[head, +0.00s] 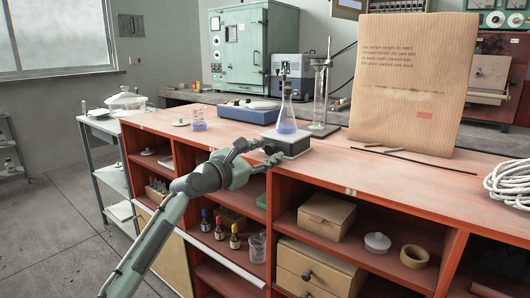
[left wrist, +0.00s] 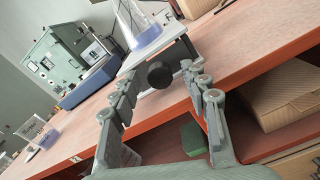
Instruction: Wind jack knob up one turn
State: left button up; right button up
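The lab jack (head: 292,147) stands at the front edge of the red-topped bench, with a light top plate. A conical flask (head: 286,122) with blue liquid stands upright on it. In the left wrist view the jack's plate (left wrist: 152,48) shows with the flask's base (left wrist: 143,36) on it. The round black knob (left wrist: 160,74) faces my wrist camera. My left gripper (head: 271,153) is at the jack's front. In the left wrist view its fingers (left wrist: 159,82) are apart on either side of the knob, with visible gaps. The knob is hidden in the head view. My right gripper is not in view.
A blue-grey device (head: 250,112) and a beaker (head: 198,121) stand left of the jack. A measuring cylinder (head: 320,95) stands close behind right. A cardboard sheet (head: 412,80) stands farther right. Open shelves (head: 285,220) with bottles and boxes lie below the bench edge.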

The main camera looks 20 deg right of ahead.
pick_arm(q)
jog(key=v, duration=1.2)
